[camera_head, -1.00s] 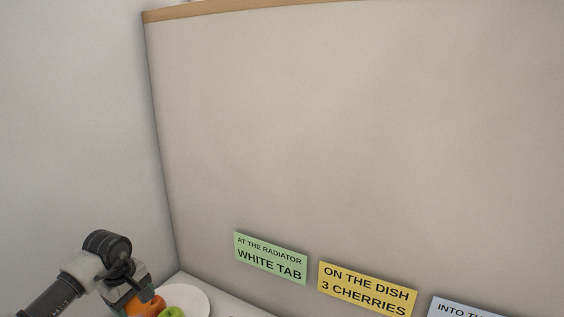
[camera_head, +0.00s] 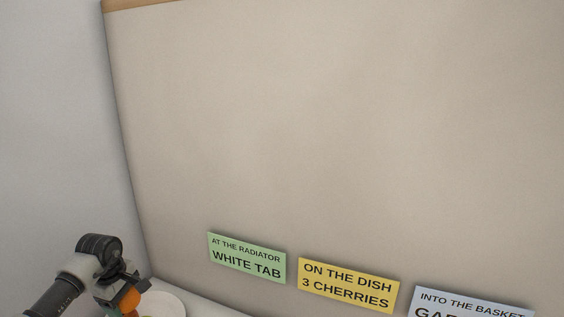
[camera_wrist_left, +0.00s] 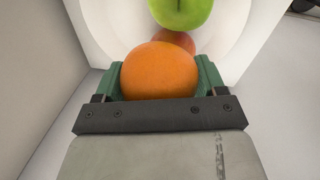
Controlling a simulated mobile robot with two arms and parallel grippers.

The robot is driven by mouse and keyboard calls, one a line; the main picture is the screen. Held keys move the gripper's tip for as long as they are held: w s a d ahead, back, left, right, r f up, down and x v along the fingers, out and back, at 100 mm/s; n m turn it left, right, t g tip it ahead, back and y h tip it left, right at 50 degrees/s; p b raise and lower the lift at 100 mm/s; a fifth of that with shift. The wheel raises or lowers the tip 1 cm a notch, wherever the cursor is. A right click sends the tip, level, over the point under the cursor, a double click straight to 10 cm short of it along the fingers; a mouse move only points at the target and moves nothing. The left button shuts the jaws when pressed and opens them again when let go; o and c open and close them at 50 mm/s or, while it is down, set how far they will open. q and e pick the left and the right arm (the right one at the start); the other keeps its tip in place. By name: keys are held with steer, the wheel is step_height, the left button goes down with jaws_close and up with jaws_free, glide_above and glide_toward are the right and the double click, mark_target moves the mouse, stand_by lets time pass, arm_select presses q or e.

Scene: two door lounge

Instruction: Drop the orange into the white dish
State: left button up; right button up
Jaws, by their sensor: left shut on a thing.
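The orange (camera_wrist_left: 160,71) is between the green fingers of my left gripper (camera_wrist_left: 160,78) in the left wrist view. It also shows in the head view (camera_head: 130,299) at the bottom left, below my left gripper (camera_head: 122,296). The white dish (camera_wrist_left: 105,28) lies beyond the orange in the wrist view; in the head view only part of its rim (camera_head: 172,303) shows. A green apple (camera_wrist_left: 180,10) and a reddish fruit (camera_wrist_left: 179,41), partly hidden by the orange, are over the dish. My right gripper is not in view.
A beige panel (camera_head: 330,130) stands behind the counter. Green (camera_head: 247,258), yellow (camera_head: 347,284) and blue (camera_head: 470,303) labels are fixed low on it. A grey wall (camera_head: 55,130) stands at the left.

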arm_select(q)
steer(key=shift+f, duration=0.2)
steer(key=o, duration=1.1)
steer(key=shift+r, duration=0.1)
steer(key=r, duration=0.3)
steer(key=s+r+b, duration=0.1)
steer(key=r, duration=0.6)
steer(key=shift+s+a+r, duration=0.15)
steer(key=shift+s+r, duration=0.1)
steer(key=shift+r, duration=0.05)
steer(key=shift+f, duration=0.1)
